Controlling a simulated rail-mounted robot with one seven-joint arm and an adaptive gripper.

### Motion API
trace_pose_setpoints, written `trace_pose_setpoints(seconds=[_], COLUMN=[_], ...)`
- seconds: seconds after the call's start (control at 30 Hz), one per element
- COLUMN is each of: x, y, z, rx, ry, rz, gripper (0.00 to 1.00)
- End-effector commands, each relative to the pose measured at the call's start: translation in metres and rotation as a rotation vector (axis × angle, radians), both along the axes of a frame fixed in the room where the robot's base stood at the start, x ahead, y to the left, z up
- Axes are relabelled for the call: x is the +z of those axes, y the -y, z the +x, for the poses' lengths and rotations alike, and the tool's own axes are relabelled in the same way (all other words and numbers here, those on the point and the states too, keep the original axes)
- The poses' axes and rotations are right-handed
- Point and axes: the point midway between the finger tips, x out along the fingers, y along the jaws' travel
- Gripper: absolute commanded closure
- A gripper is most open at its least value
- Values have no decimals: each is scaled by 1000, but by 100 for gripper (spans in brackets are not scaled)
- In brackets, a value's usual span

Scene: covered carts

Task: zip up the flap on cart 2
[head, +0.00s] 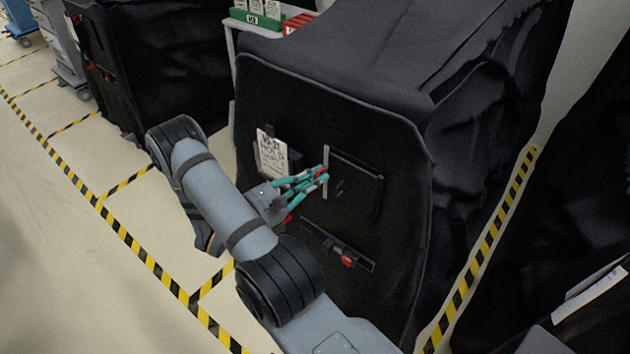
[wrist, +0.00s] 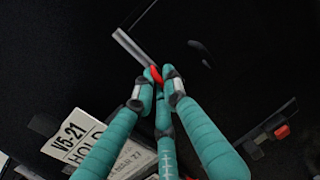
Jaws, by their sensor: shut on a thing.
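The black-covered cart (head: 300,110) stands in front of me; I see no cart number on it. A square flap (head: 358,180) with a dark edge is on its front face. A short grey strip (head: 325,154) runs upright along the flap's left edge, and it also shows in the wrist view (wrist: 130,46). My gripper (head: 322,175) has teal fingers, shut on a small red pull (wrist: 156,75) at this strip. The fingertips hide part of the pull and strip. I cannot tell how far the zip is closed.
A white HOLD card (head: 271,152) hangs left of my gripper. A slot with a red piece (head: 347,261) lies below the flap. Another black-covered cart (head: 165,60) stands at left.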

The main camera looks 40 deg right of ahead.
Motion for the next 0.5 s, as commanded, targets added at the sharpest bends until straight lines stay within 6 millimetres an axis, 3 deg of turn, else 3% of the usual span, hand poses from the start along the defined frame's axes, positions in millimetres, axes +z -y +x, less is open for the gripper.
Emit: trace_pose_setpoints(seconds=[0.03,0.2,0.5], x=[25,54,59], y=[0,0,0], z=[-1,-1,-1], rx=[-2,-3,-4], ry=[1,1,-1], rz=[-2,-1,-2], gripper=[100,100,100])
